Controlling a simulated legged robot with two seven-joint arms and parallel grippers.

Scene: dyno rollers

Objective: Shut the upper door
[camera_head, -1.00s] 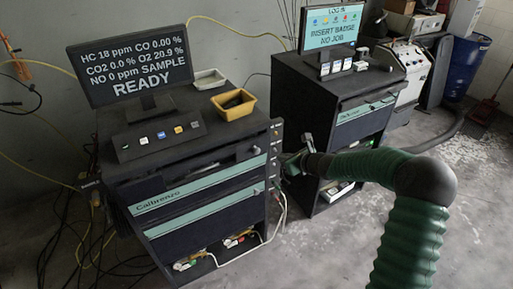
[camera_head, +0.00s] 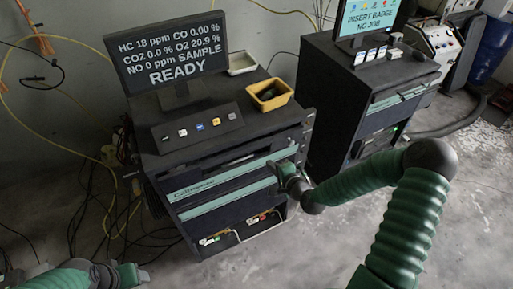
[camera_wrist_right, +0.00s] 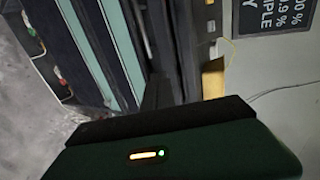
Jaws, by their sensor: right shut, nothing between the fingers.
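The left cabinet (camera_head: 160,172) has an upper door (camera_head: 228,183) with a pale green strip and lettering, above a lower green-striped panel (camera_head: 232,201). Whether the upper door is fully closed I cannot tell. My right gripper (camera_head: 278,168) is shut and empty at the right end of the upper door's front; contact is unclear. In the right wrist view, the green strips (camera_wrist_right: 121,50) run down the upper left beside the dark fingers (camera_wrist_right: 158,92). My left gripper (camera_head: 132,275) shows only partly at the lower left, away from the cabinet; its jaws are unclear.
A monitor (camera_head: 170,50), a button panel (camera_head: 197,127) and a yellow tray (camera_head: 270,94) stand on the cabinet. A second cabinet (camera_head: 345,100) stands to the right. Cables (camera_head: 108,215) lie at the left; open floor (camera_head: 300,255) is in front.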

